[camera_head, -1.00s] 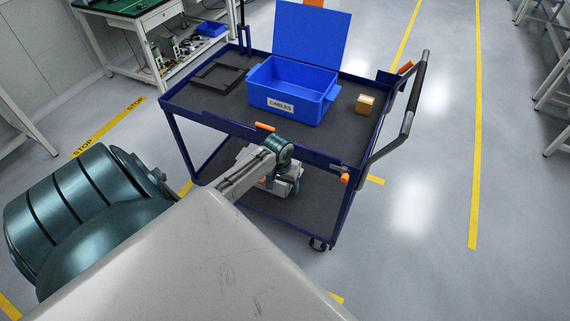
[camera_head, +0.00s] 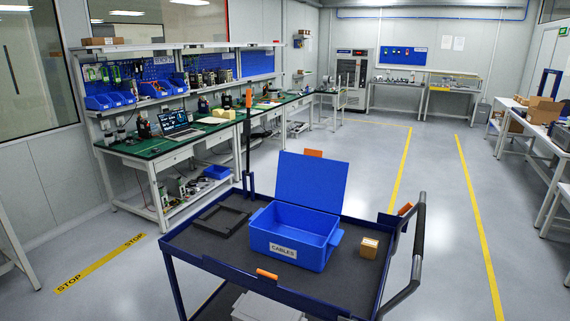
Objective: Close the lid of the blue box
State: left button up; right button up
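The blue box (camera_head: 287,250) stands on the top tray of a dark blue cart, with a white CABLES label on its front. Its lid (camera_head: 312,182) stands open, upright and leaning slightly back at the box's rear edge. The inside that shows looks empty. Neither of my grippers is in view.
The cart (camera_head: 215,262) has a black frame (camera_head: 222,221) left of the box and a small cardboard box (camera_head: 369,247) right of it. A handle (camera_head: 417,240) rises at the cart's right. Workbenches (camera_head: 190,150) line the left wall. Floor right of the cart is clear.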

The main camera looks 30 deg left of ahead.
aim_at(309, 179)
jog(key=i+u, duration=0.2)
jog(key=u, duration=0.3)
jog(key=i+l+u, duration=0.15)
jog(key=u, duration=0.3)
jog(key=i+l+u, duration=0.1)
jog(key=u, duration=0.4)
jog(key=l, duration=0.1)
